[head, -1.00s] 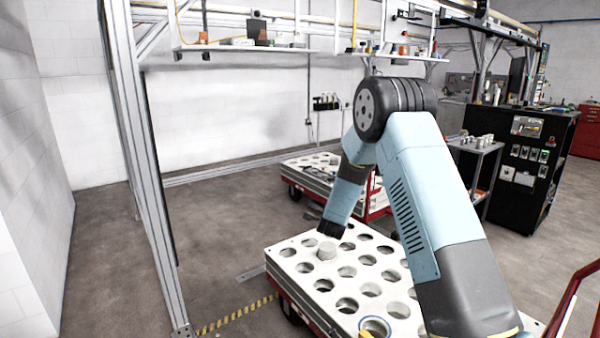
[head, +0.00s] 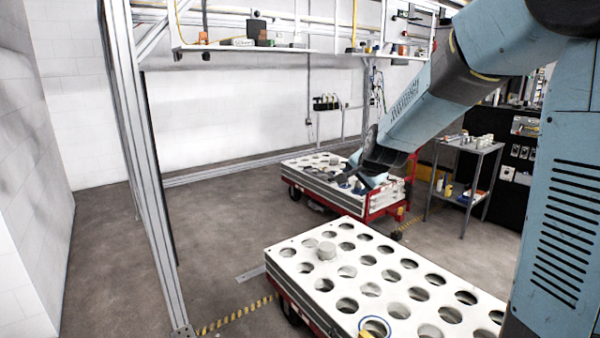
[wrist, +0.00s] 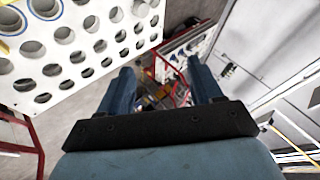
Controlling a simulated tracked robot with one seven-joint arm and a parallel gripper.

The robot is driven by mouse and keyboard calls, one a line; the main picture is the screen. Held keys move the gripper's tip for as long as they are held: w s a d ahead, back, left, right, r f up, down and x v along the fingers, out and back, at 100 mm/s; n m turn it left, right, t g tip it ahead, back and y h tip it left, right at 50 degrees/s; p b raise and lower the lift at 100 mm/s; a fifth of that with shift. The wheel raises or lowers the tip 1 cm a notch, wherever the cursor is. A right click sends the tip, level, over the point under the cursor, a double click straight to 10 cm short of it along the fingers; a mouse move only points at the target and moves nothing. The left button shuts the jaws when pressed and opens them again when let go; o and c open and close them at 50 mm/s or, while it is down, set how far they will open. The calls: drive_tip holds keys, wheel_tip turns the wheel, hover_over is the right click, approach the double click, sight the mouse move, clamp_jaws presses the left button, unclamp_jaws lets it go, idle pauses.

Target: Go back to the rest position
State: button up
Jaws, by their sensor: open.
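My gripper (wrist: 160,88) shows in the wrist view with its two blue fingers apart and nothing between them. In the head view my arm reaches in from the right, and its end is over the far cart in the picture; the fingertips are hard to make out there. The near cart (head: 290,256) has a white top with rows of round holes. A pale cylinder (head: 327,250) stands in one of its holes near the left end. The cart top also shows in the wrist view (wrist: 75,18), at upper left.
A far cart (head: 300,172) with a red frame stands behind the near one. A metal frame post (head: 140,165) rises at left. The floor at left is clear.

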drive_tip(key=s+d+r+n+g, duration=0.1)
drive_tip(key=s+d+n, duration=0.1)
drive_tip(key=s, duration=0.9)
drive_tip(key=s+d+r+n+g+h, duration=0.1)
drive_tip(key=s+d+r+n, duration=0.1)
drive_tip(key=s, duration=1)
drive_tip(key=s+d+r+n+g, duration=0.1)
drive_tip(key=s+n, duration=0.4)
drive_tip(key=s, duration=0.6)
drive_tip(key=d+r, duration=0.1)
drive_tip(key=d, duration=0.1)
drive_tip(key=shift+s+d+r+g, duration=0.2)
drive_tip(key=shift+s+d+g, duration=0.1)
drive_tip(key=shift+d, duration=0.05)
